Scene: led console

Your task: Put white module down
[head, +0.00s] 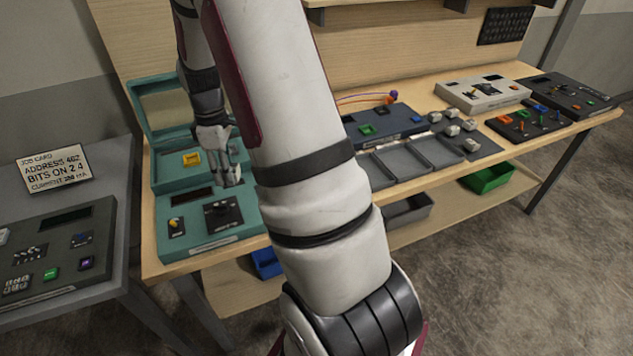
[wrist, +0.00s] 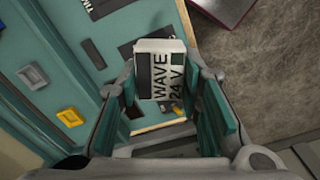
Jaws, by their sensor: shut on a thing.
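The white module (wrist: 150,48), marked WAVE 24 V, sits between the two fingers of my gripper (wrist: 163,82) in the wrist view. The gripper is shut on it. In the head view my gripper (head: 229,168) hangs over the teal console (head: 172,248) at the left end of the bench. I cannot make out the module clearly there, as the fingers and wrist cover it. The wrist view shows the teal console (wrist: 75,62) below and to the left of the module. Whether the module touches anything beneath it cannot be told.
The console carries a yellow part (head: 191,158), a black block (head: 222,214) and a knob (head: 175,226). Grey trays (head: 390,162) and a dark blue panel (head: 384,125) stand to the right. A side table with a job card (head: 54,168) is at left.

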